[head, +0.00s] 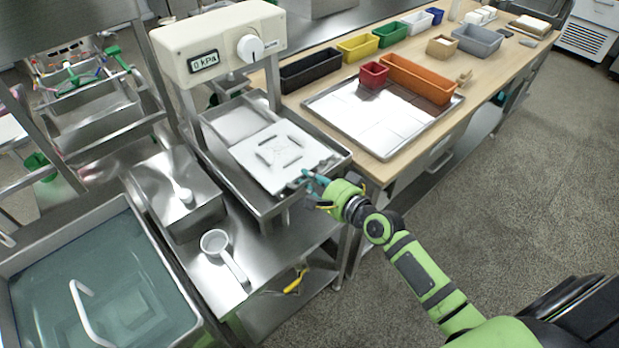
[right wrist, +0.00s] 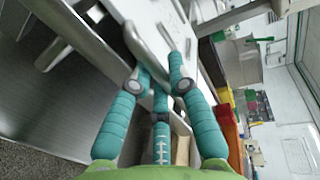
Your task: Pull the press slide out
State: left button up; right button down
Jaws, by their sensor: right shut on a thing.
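The press slide is a white square plate (head: 262,150) with dark slots, lying in a steel tray (head: 270,209) under and in front of the cream press head (head: 215,45). The press head has a 0 kPa display and a round knob. My right gripper (head: 312,181) is at the near right edge of the slide. In the right wrist view, its teal fingers (right wrist: 160,75) are closed around a grey metal bar handle (right wrist: 138,45) at the slide's edge. The fingers hide part of the handle. My left gripper is not in view.
A wooden bench at right holds a steel tray (head: 454,104) of white tiles, a red box (head: 373,75) and an orange bin (head: 420,80). Open floor lies at right.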

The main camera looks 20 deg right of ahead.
jog(key=c, duration=1.3)
grip_release()
jog(key=shift+s+f, duration=0.1)
jog(key=shift+f, duration=0.1)
jog(key=shift+c, duration=0.2)
jog(key=shift+o, duration=1)
jog(key=shift+s+d+r, duration=0.1)
jog(key=v, duration=1.2)
jog(key=shift+s, duration=0.1)
jog(key=s+d+f+n+g+h, duration=0.1)
jog(key=s+d+f+n+g, duration=0.15)
jog(key=f, duration=0.75)
jog(key=s+d+f+n+g+h, duration=0.15)
jog(key=s+f, duration=0.25)
jog(key=f, duration=0.5)
jog(key=s+d+f+n+g+h, duration=0.1)
jog(key=s+f+g+h, duration=0.15)
jog(key=f, duration=0.75)
jog(key=s+a+f+n+g, duration=0.3)
jog(key=s+f+n, duration=0.2)
jog(key=s+f, duration=0.4)
jog(key=s+a+f+n+g, duration=0.4)
jog(key=s+f+n, duration=0.2)
jog(key=s, duration=1.1)
notch_tip(320, 180, down, 3)
jog(key=shift+s+a+r+n, duration=0.1)
jog(key=shift+s+a+n, duration=0.2)
